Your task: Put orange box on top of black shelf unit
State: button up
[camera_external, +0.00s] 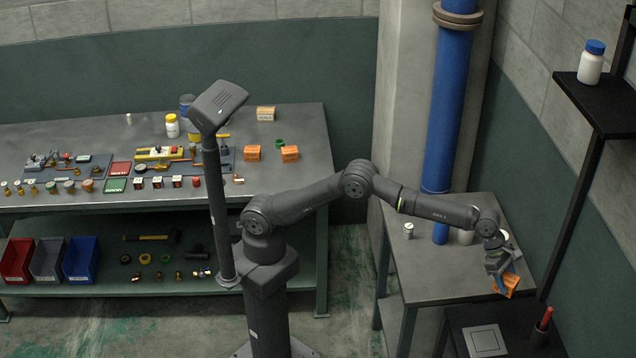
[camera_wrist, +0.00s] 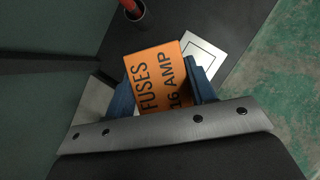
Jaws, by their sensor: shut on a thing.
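My gripper (camera_external: 502,281) is at the end of the outstretched arm, over the right front edge of the small grey table. Its blue fingers are shut on an orange box (camera_external: 510,287), held above the floor-side gap near the black shelving. In the wrist view the orange box (camera_wrist: 158,80) sits between the fingers, its "FUSES 16 AMP" label facing the camera. The black shelf unit has a high shelf (camera_external: 598,105) at upper right, a slanting-looking post, and a low dark surface (camera_external: 470,318) below the gripper. The low surface (camera_wrist: 200,25) also shows beyond the box in the wrist view.
A white bottle with a blue cap (camera_external: 591,62) stands on the high shelf. A pale square plate (camera_external: 486,340) and a dark cup with a red item (camera_external: 542,326) are on the low surface. Two other orange boxes (camera_external: 252,153) (camera_external: 290,154) sit on the workbench.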

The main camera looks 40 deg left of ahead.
jog(key=s+d+f, duration=0.1)
jog(key=s+f, duration=0.3)
jog(key=f, duration=0.5)
jog(key=w+f, duration=0.2)
jog(key=w, duration=0.2)
jog(key=w+d+f, duration=0.1)
jog(key=w+f, duration=0.2)
jog(key=w, duration=0.1)
jog(key=w+d+f, duration=0.1)
jog(key=w+f, duration=0.2)
jog(key=w, duration=0.1)
jog(key=shift+f, duration=1.9)
jog(key=shift+f, duration=0.15)
jog(key=o, duration=1)
